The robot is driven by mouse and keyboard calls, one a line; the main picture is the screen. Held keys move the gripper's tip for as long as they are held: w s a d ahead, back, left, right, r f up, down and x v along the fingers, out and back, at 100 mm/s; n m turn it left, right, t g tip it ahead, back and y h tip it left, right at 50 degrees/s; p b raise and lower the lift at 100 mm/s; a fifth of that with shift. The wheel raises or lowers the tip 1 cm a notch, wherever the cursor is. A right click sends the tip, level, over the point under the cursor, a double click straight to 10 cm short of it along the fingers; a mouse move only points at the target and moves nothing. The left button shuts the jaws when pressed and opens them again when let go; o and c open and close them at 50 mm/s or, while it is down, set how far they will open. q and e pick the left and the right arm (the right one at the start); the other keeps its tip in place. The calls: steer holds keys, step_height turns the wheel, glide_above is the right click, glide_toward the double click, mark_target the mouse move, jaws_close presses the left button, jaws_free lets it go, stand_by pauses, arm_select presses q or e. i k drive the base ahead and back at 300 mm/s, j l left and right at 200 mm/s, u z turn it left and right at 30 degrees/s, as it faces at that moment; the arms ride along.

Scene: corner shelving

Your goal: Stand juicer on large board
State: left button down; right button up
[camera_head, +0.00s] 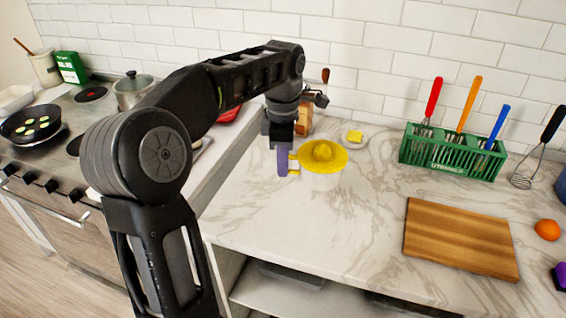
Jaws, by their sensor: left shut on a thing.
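The juicer (322,157) has a yellow reamer top over a pale bowl and is upright at the middle of the marble counter. My left gripper (284,165) reaches down at its left side and is shut on the juicer's yellow handle; the fingers partly hide the grip. I cannot tell whether the juicer's base touches the counter. The large board (460,240), a flat wooden board, lies to the right and nearer the front, with nothing on it. My right gripper is not in view.
A green rack (452,152) with colored-handled utensils stands behind the board. A whisk (535,150) and an orange (547,229) are to the right. A butter dish (353,139) is behind the juicer. Counter between juicer and board is clear.

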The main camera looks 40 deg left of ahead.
mark_target(458, 229)
steer(key=i+l+z, duration=0.6)
steer(key=i+l, duration=0.05)
steer(key=i, duration=0.1)
